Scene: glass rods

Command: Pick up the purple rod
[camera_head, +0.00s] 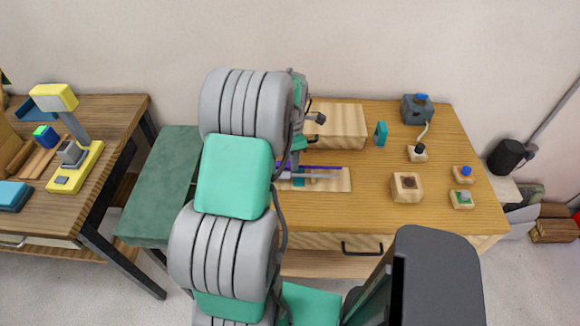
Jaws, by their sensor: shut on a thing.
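The purple rod (322,167) is a thin dark purple bar over a light wooden board on the table, seen just right of my arm. My gripper (296,172) is at the left part of the rod, mostly hidden behind my grey and green arm. It is shut on the purple rod. My arm covers the rod's left end. I cannot tell how far the rod is above the board. A pale grey rod (318,176) lies just in front of the purple rod.
The wooden table (450,205) holds a wooden box (340,127) behind the rods, a small teal object (381,133), a wooden block with a dark hole (407,187), a dark box with a blue button (417,109) and small button blocks (462,175). A green bench (165,185) stands left.

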